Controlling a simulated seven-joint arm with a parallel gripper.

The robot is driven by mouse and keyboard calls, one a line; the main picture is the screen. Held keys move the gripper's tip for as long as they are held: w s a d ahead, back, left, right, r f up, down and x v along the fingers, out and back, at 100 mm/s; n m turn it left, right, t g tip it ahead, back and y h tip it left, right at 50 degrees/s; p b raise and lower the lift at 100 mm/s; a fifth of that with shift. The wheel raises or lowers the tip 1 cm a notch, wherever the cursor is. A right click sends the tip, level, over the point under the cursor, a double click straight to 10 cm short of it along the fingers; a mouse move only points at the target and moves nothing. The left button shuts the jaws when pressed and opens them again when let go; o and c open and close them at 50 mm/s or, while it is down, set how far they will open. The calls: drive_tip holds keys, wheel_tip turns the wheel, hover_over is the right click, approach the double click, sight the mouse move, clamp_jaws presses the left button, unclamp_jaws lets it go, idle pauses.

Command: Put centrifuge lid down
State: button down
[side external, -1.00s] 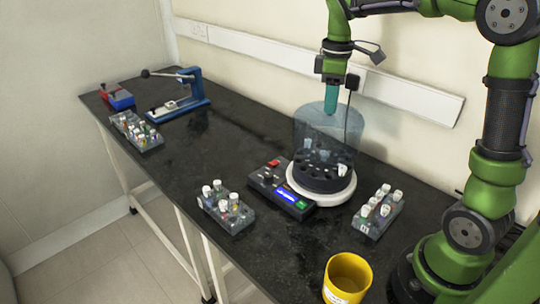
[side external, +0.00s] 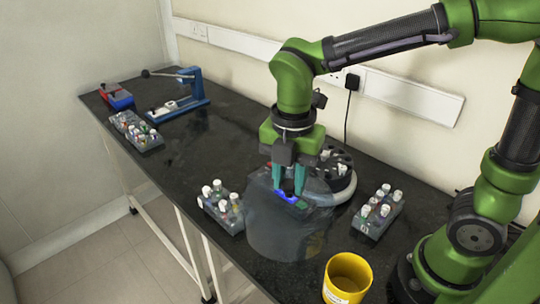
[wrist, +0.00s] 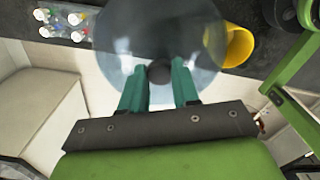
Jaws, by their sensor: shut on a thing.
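The clear, smoky centrifuge lid (side external: 290,236) is in front of the centrifuge in the side view, upright near the table's front edge. It also shows in the wrist view (wrist: 110,58). My gripper (side external: 289,192) points down and is shut on the dark knob (wrist: 159,73) at the top of the lid, one teal finger on each side. I cannot tell whether the lid's bottom touches the table. The centrifuge (side external: 346,187) stands behind, uncovered, its dark rotor holding several tubes. My gripper and the lid partly hide its control box.
A tube rack (side external: 224,212) is close on the lid's left. Another rack (side external: 376,213) is to its right. A yellow cup (side external: 347,280) stands at the front right. A third rack (side external: 136,132) and a blue press (side external: 190,95) are far left. The table's middle left is clear.

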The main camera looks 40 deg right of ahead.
wheel_tip(320, 180, down, 10)
drive_tip(key=shift+r, duration=0.1)
idle(0.4)
drive_tip(key=shift+f, duration=0.2)
drive_tip(key=c, duration=0.8)
unclamp_jaws()
